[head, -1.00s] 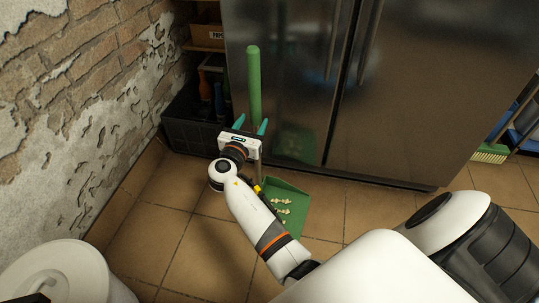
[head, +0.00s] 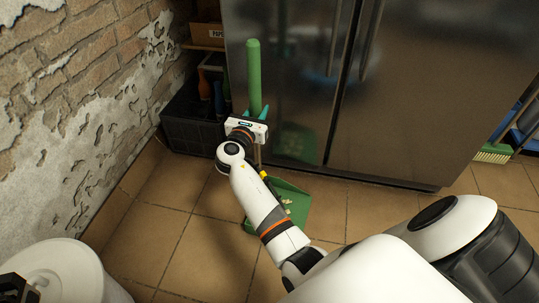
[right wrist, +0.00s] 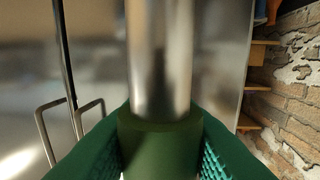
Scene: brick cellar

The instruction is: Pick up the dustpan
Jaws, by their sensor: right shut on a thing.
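The green dustpan (head: 296,205) stands on the tiled floor in front of the fridge in the head view, with pale crumbs in its pan. Its long green handle (head: 254,75) rises upright, with a thinner shaft below, partly hidden by my arm. My right gripper (head: 257,113) has its teal fingers shut on the handle. In the right wrist view the fingers (right wrist: 160,158) press on a green sleeve (right wrist: 158,140), with a shiny metal tube (right wrist: 160,60) running from it. Whether the pan touches the floor is unclear.
A dark steel fridge (head: 420,100) stands close behind the handle. A black crate (head: 190,125) and shelf are behind left, beside a peeling brick wall (head: 80,110). A white bin (head: 65,265) is at lower left.

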